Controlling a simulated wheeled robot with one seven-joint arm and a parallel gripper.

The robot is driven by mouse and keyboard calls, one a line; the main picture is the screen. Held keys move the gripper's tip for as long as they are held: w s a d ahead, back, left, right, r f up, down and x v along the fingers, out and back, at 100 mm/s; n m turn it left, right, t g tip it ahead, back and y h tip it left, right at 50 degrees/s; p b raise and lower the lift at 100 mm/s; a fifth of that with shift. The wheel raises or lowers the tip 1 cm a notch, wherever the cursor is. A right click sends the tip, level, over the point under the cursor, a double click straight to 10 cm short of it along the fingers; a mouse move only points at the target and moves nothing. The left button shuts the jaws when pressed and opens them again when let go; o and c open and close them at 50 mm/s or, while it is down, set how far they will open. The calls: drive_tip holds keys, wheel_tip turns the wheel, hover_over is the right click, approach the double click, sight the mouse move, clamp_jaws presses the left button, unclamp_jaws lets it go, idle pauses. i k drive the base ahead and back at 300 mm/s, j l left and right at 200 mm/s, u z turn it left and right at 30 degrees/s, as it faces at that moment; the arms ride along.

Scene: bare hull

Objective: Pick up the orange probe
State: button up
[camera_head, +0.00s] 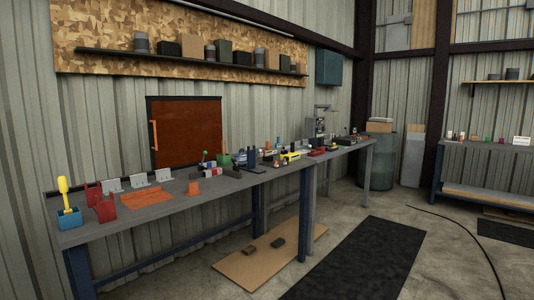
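I cannot tell for certain which thing is the orange probe. Further along the bench, many small items are too small to tell apart. A slim orange bar (154,135) is on the left edge of a rust-brown wall panel (188,130). My gripper is not in view.
A blue holder (68,219) with a yellow-handled tool and a red holder (106,209) stand at the bench's near left end. A black mat (357,260) lies on open floor. A barrel (380,160) and a second bench (482,150) are further back.

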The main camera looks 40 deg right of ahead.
sight(267, 152)
drive_tip(key=i+l+z, duration=0.1)
drive_tip(key=i+l, duration=0.6)
drive_tip(key=i+l+z, duration=0.15)
drive_tip(key=i+l, duration=0.5)
drive_tip(key=i, duration=0.25)
